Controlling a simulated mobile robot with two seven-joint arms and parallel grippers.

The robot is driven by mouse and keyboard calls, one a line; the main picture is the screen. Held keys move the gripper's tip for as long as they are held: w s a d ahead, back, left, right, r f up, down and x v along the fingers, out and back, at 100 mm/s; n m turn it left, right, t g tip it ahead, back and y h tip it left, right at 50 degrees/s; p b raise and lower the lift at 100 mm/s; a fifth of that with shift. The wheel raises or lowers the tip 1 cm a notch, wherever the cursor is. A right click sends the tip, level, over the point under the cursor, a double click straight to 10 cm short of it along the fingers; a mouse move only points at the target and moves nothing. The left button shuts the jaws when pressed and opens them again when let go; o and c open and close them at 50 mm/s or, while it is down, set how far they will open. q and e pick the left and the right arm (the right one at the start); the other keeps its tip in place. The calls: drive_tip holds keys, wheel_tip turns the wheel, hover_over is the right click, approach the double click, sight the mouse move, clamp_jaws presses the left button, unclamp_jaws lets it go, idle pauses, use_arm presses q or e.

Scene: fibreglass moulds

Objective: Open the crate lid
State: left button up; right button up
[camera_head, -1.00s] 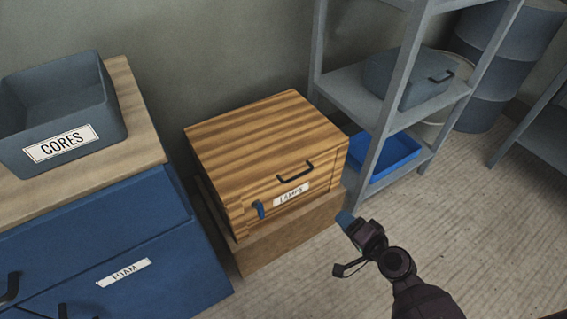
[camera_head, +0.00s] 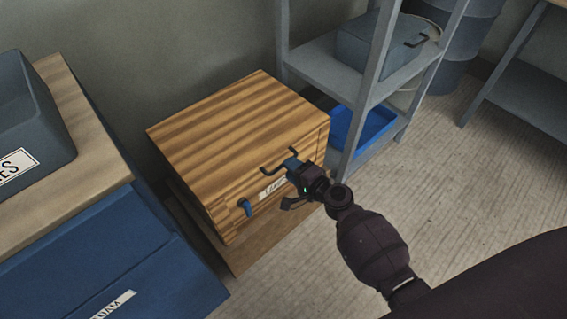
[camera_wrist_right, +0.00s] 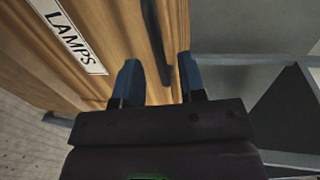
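The wooden crate (camera_head: 235,135) has a striped lid and a white LAMPS label (camera_head: 270,189) on its front, also in the right wrist view (camera_wrist_right: 68,38). The lid looks closed. A dark bar handle (camera_head: 274,171) is on the front, near the top edge. A blue latch (camera_head: 245,207) sits lower left of the label. My right gripper (camera_head: 293,161) is at the handle, partly covering it. In the right wrist view its blue fingers (camera_wrist_right: 160,75) are apart, with the handle (camera_wrist_right: 155,45) showing between and beyond them; contact is unclear. My left gripper is not in view.
The crate stands on a brown box (camera_head: 245,258). A blue drawer cabinet (camera_head: 130,262) with a grey bin (camera_head: 30,130) is at left. A grey shelf (camera_head: 372,88) with a blue tray (camera_head: 385,128) stands close at right. The floor (camera_head: 470,190) at right is clear.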

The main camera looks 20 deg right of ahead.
drive_tip(key=shift+x, duration=1.8)
clamp_jaws()
